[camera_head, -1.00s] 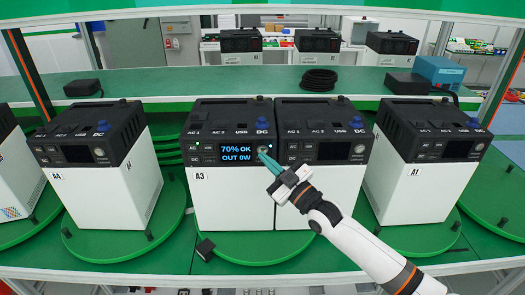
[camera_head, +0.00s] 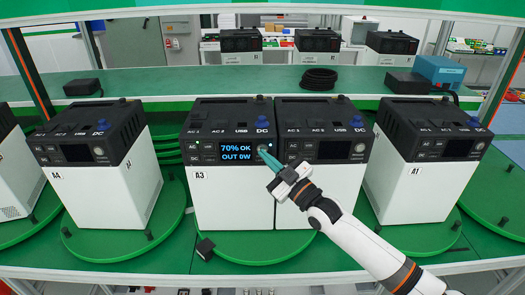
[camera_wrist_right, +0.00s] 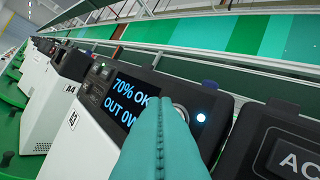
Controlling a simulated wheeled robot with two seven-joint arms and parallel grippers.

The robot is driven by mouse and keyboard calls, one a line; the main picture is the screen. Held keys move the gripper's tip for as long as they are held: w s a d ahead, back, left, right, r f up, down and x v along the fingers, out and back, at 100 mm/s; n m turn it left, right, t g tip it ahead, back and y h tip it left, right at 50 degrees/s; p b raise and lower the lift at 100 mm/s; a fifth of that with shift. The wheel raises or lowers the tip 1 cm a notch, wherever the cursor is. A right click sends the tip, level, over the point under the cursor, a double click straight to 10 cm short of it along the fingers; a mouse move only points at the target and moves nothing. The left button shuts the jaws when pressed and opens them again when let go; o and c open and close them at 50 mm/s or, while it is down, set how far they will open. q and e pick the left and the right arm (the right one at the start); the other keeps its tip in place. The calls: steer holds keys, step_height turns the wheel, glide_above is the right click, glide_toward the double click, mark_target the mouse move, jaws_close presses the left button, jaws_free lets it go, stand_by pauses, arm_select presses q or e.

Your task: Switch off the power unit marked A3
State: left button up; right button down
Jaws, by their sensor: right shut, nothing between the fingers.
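The power unit marked A3 (camera_head: 233,200) stands on a green turntable, with a white body and a black top. Its screen (camera_head: 239,152) is lit and reads 70% OK, OUT 0W. The screen also shows in the right wrist view (camera_wrist_right: 125,101). A round button (camera_head: 263,148) sits right of the screen, with a bluish-white light (camera_wrist_right: 201,117) beside it. My right gripper (camera_head: 264,152) is shut and empty, its teal fingertips at the button. In the right wrist view the fingers (camera_wrist_right: 163,120) cover part of the button, so contact is unclear. My left gripper is not in view.
An unmarked-looking unit with a dark screen (camera_head: 335,151) stands close right of A3. Units A4 (camera_head: 105,195) and A1 (camera_head: 410,185) stand at left and right, screens dark. A black cable coil (camera_head: 320,79) and a blue box (camera_head: 438,72) lie on the shelf behind.

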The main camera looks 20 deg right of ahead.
steer(key=shift+w+d, duration=0.1)
steer(key=shift+w, duration=0.35)
stand_by(0.6)
steer(key=shift+s, duration=0.1)
steer(key=shift+s+a+p, duration=0.2)
steer(key=shift+s+p, duration=0.15)
steer(key=shift+s, duration=0.3)
steer(key=s+p, duration=0.1)
steer(key=s, duration=0.1)
steer(key=s+a+p, duration=0.1)
steer(key=s+p, duration=0.1)
steer(key=shift+s+a, duration=0.2)
steer(key=shift+s, duration=0.2)
steer(key=shift+f, duration=0.1)
stand_by(0.5)
